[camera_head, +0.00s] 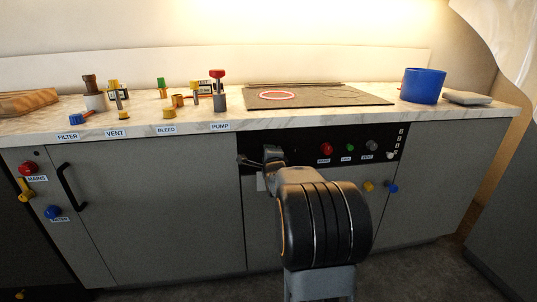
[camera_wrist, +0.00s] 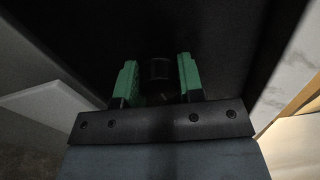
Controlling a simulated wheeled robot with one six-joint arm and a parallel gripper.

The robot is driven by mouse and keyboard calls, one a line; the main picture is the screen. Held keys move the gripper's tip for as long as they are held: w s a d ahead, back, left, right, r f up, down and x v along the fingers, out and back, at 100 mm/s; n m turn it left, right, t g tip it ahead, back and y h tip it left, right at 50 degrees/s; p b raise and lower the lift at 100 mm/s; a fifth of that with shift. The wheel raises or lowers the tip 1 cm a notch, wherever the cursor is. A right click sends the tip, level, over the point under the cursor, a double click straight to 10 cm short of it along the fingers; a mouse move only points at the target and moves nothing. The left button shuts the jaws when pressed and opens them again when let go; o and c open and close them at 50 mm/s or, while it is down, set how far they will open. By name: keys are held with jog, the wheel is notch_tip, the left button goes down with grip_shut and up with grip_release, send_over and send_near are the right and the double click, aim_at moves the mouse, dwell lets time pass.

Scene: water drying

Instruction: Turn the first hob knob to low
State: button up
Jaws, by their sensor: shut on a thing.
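My gripper (camera_head: 253,161) is at the left end of the black hob control panel (camera_head: 300,141), below the worktop. In the wrist view its two green fingers (camera_wrist: 157,82) are shut on a dark, round knob (camera_wrist: 160,69), one finger on each side. In the head view my gripper hides this knob, and its pointer and setting cannot be read. The black hob (camera_head: 315,99) lies above the panel; a red ring (camera_head: 277,95) shows on its left side and a dark ring on its right.
Red (camera_head: 326,148), green (camera_head: 350,147) and grey (camera_head: 371,145) controls sit further right on the panel. A blue pot (camera_head: 423,85) stands right of the hob. Several small valves and labels line the left worktop. A black door handle (camera_head: 70,187) is at left.

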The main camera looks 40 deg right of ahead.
jog(key=shift+m, duration=0.7)
jog(key=o, duration=0.9)
jog(key=shift+p+v, duration=1.4)
jog(key=shift+v, duration=5.55)
